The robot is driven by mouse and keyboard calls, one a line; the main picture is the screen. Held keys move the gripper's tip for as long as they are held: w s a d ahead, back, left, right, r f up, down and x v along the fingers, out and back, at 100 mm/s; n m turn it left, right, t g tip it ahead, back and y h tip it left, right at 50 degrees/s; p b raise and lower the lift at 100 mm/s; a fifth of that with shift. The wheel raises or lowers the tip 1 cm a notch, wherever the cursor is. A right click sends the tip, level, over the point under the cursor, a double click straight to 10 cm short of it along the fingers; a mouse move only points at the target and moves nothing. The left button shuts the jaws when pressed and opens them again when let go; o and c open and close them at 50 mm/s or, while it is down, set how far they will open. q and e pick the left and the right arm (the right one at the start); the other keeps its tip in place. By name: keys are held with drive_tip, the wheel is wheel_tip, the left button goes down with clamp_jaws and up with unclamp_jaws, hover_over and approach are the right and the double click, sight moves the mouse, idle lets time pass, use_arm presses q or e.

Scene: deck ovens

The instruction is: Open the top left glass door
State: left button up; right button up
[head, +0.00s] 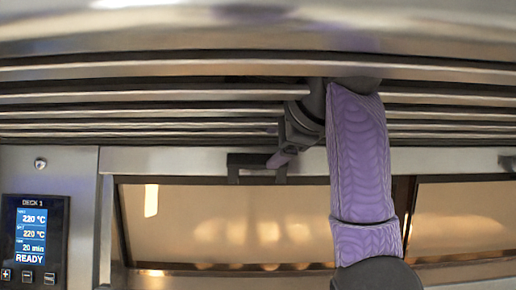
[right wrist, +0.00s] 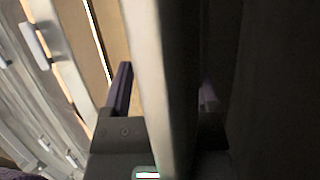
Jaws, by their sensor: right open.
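The top left glass door (head: 225,225) spans the lower middle of the head view, with a steel frame and a warm-lit pane. It looks shut. A dark bracket-shaped handle (head: 235,165) sits on its upper rail. My right gripper (head: 280,160) is at the right end of this handle, its fingers partly hidden by the wrist. In the right wrist view my right gripper (right wrist: 165,88) is open, and a broad grey metal part (right wrist: 164,60) runs between its two dark fingers. I cannot tell whether they touch it. My left gripper is not in view.
A control panel (head: 36,240) reading DECK 1, 220 °C and READY is left of the door. Another glass door (head: 464,215) is to the right, partly behind my right arm. Steel slats (head: 130,110) and a metal hood (head: 200,25) run above.

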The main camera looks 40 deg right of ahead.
sight(258, 160)
drive_tip(key=p+x, duration=0.1)
drive_tip(key=x, duration=0.4)
drive_tip(key=shift+w+d+p, duration=0.25)
drive_tip(key=shift+w+p, duration=0.1)
drive_tip(key=shift+p, duration=0.05)
drive_tip(key=shift+w+d+f, duration=0.1)
drive_tip(key=shift+w+f, duration=0.2)
drive_tip(key=shift+w, duration=0.2)
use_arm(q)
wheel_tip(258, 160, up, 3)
use_arm(e)
drive_tip(key=shift+c, duration=0.2)
clamp_jaws()
